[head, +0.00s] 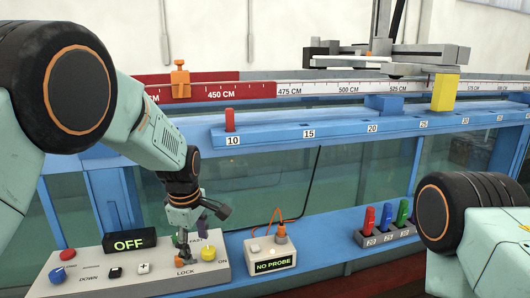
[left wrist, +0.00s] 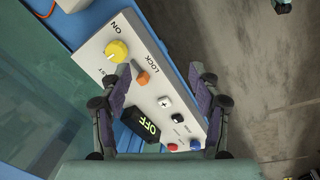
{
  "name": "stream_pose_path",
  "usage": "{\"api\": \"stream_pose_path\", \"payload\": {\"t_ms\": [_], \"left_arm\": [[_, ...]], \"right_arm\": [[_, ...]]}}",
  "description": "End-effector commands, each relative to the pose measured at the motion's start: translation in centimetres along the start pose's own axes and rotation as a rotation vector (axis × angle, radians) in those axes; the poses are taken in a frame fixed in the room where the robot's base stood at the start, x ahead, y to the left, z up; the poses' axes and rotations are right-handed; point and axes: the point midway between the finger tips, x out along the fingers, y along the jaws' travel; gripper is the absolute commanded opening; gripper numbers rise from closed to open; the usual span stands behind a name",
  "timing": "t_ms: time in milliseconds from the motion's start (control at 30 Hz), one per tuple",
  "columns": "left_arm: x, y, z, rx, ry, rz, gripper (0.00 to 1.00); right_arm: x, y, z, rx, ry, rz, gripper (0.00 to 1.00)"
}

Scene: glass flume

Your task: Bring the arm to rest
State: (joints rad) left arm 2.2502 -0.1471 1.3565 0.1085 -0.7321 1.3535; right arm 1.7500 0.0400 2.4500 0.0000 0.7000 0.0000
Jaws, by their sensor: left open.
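My left arm comes in from the left of the head view and bends down to a grey control panel (head: 140,276). My left gripper (head: 191,236) is over the right part of the panel, near the LOCK label and the yellow knob (head: 208,253). In the left wrist view its two fingers (left wrist: 160,82) are spread apart with nothing between them. Below them is the panel (left wrist: 138,95), with an orange switch (left wrist: 143,78) and a yellow knob (left wrist: 117,51). I cannot tell the exact gap to the panel. Only links of my right arm show; its gripper is outside the view.
The panel display (head: 129,240) reads OFF. A small box (head: 270,259) reading NO PROBE has an orange cable. Coloured probes stand in a grey rack (head: 386,237). Behind are the blue flume rail (head: 270,136), a red peg (head: 230,120) and a yellow block (head: 444,92).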

Motion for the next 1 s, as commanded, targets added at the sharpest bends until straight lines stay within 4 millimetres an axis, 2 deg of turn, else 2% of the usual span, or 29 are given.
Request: {"api": "stream_pose_path", "payload": {"t_ms": [200, 267, 367, 467, 500, 567, 700, 767, 800, 1000], "left_arm": [[2.8, -0.3, -1.0, 0.280, 0.060, 0.112, 0.63], [4.7, -1.4, -1.3, 0.382, 0.082, 0.136, 0.63], [9.0, -4.3, -1.6, 0.569, 0.122, 0.162, 0.63], [13.7, -8.4, -1.5, 0.755, 0.155, 0.170, 0.63], [15.5, -10.3, -1.4, 0.825, 0.165, 0.169, 0.63], [18.1, -13.4, -1.1, 0.922, 0.176, 0.163, 0.63], [23.2, -21.0, 0.0, 1.113, 0.175, 0.136, 0.63], [25.0, -24.4, 0.7, 1.179, 0.163, 0.120, 0.63], [26.1, -26.8, 1.2, 1.217, 0.151, 0.107, 0.63], [30.4, -38.6, 4.0, 1.305, 0.031, 0.023, 0.63]], "right_arm": [[0.2, 0.0, 0.0, 0.000, 0.000, 0.000, 0.59], [0.6, 0.0, 0.0, 0.000, 0.000, 0.000, 0.59], [1.9, 0.0, 0.0, 0.000, 0.000, 0.000, 0.59], [3.5, 0.0, 0.0, 0.000, 0.000, 0.000, 0.59], [4.2, 0.0, 0.0, 0.000, 0.000, 0.000, 0.59], [5.3, 0.0, 0.0, 0.000, 0.000, 0.000, 0.59], [7.8, 0.1, 0.0, 0.000, 0.000, 0.000, 0.59], [8.9, 0.1, 0.0, 0.000, 0.000, 0.000, 0.59], [9.7, 0.1, 0.0, 0.000, 0.000, 0.000, 0.59], [13.7, 0.1, 0.0, 0.000, 0.000, 0.000, 0.59]]}}
